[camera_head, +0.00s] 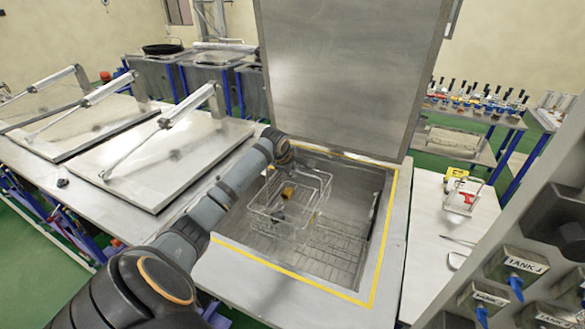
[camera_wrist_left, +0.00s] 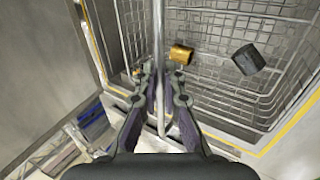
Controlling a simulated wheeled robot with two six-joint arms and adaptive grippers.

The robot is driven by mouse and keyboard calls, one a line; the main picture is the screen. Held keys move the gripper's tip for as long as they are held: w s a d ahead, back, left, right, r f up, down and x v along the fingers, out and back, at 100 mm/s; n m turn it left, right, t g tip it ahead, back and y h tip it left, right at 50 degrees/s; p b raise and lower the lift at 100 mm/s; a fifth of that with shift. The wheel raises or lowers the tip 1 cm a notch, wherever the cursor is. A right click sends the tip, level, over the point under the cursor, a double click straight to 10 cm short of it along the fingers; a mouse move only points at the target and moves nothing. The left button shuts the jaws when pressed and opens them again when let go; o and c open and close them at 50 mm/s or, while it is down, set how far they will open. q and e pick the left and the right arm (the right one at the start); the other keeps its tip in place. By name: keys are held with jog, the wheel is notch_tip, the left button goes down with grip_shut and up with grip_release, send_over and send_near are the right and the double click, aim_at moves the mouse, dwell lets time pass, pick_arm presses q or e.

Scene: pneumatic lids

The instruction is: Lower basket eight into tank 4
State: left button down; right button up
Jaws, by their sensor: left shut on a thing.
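A wire basket (camera_head: 316,181) hangs inside the mouth of the open tank (camera_head: 345,255), near its back left corner, above the grated floor. No number on the basket is legible. My left gripper (camera_wrist_left: 160,82) is shut on the basket's thin upright handle rod (camera_wrist_left: 159,30); in the head view its fingers are largely hidden by the wrist. The basket holds a brass cylinder (camera_head: 289,191) and a dark grey cylinder (camera_wrist_left: 248,60). I cannot tell whether the basket's bottom touches the tank floor. My right gripper is out of view.
The tank's lid (camera_head: 350,70) stands raised behind the opening, which has a yellow-edged rim (camera_head: 290,277). Closed lids (camera_head: 165,150) with pneumatic struts lie to the left. A bench (camera_head: 430,235) with small items and a labelled control panel (camera_head: 500,275) stand to the right.

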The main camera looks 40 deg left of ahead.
pick_arm(q)
send_over(294, 207)
jog(key=s, duration=0.2)
jog(key=shift+f, duration=3.1)
jog(key=f+b, duration=0.1)
jog(key=f, duration=0.1)
jog(key=f+b, duration=0.3)
jog(key=shift+w+d+f, duration=0.25)
jog(key=shift+d+f, duration=0.05)
jog(key=shift+f, duration=0.05)
jog(key=shift+f+b, duration=1.15)
jog(key=shift+f, duration=1.65)
jog(key=shift+f+b, duration=1.2)
jog(key=shift+f, duration=1.9)
